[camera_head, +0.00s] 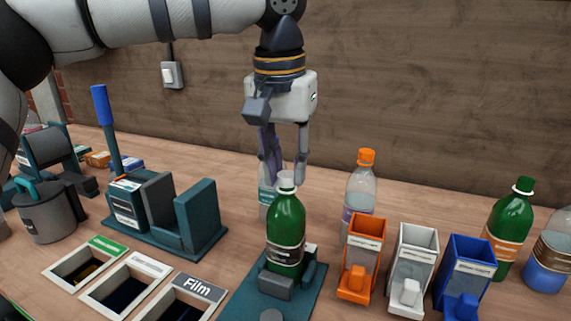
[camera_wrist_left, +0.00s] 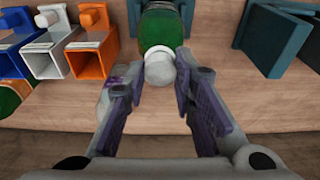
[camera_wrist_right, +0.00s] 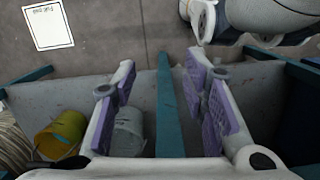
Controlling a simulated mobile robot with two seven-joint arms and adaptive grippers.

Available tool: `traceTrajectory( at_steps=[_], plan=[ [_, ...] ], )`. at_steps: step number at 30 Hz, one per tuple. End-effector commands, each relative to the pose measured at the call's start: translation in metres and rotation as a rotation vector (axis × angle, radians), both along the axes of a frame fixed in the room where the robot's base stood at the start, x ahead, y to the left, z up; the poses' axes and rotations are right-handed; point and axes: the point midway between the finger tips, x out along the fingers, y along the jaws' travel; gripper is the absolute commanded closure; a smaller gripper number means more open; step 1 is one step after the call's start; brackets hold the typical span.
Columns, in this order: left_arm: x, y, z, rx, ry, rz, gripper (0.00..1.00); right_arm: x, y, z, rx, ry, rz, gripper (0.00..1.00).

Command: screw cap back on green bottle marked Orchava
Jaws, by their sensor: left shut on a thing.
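A green bottle (camera_head: 287,235) with a dark label stands upright in a dark teal holder (camera_head: 238,296); its lettering is too small to read. A white cap (camera_head: 287,180) is at the top of its neck; I cannot tell whether it is threaded on. My left gripper (camera_head: 286,178) points down from above, its fingers closed on the cap's sides. In the left wrist view the cap (camera_wrist_left: 159,68) lies between the fingertips (camera_wrist_left: 160,70), with the green bottle (camera_wrist_left: 162,28) beyond it. In the right wrist view my right gripper (camera_wrist_right: 160,62) is open and empty.
A clear bottle (camera_head: 265,203) stands close behind the green one. An orange-capped bottle (camera_head: 360,188), orange (camera_head: 358,262), white (camera_head: 412,262) and blue (camera_head: 466,270) bins and another green bottle (camera_head: 512,225) stand right. Sorting openings, one marked Film (camera_head: 196,287), lie left.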

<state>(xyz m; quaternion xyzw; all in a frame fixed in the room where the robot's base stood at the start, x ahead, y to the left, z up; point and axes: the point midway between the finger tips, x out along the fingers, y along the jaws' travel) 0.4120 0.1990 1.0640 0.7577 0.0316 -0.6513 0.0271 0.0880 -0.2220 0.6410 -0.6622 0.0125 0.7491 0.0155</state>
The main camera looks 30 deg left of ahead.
Motion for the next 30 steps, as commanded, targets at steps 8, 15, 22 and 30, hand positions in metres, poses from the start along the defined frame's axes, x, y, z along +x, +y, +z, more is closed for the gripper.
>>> traceTrajectory(
  at_steps=[8, 15, 22, 30],
  plan=[
    [0.0007, -0.0010, -0.0005, -0.008, -0.002, -0.280, 1.00, -0.0004, 0.0000, -0.0003, 0.000, 0.002, 0.000, 0.60],
    [0.0007, -0.0012, 0.0000, -0.004, -0.003, -0.450, 1.00, -0.0013, 0.0000, -0.0012, 0.000, 0.005, 0.000, 0.60],
    [0.0012, -0.0010, -0.0020, -0.007, 0.000, -0.590, 1.00, -0.0037, 0.0000, -0.0034, 0.000, 0.014, 0.000, 0.60],
    [0.0005, -0.0010, 0.0002, -0.003, -0.002, -0.715, 0.53, -0.0067, 0.0000, -0.0060, 0.000, 0.025, 0.000, 0.60]
  ],
)
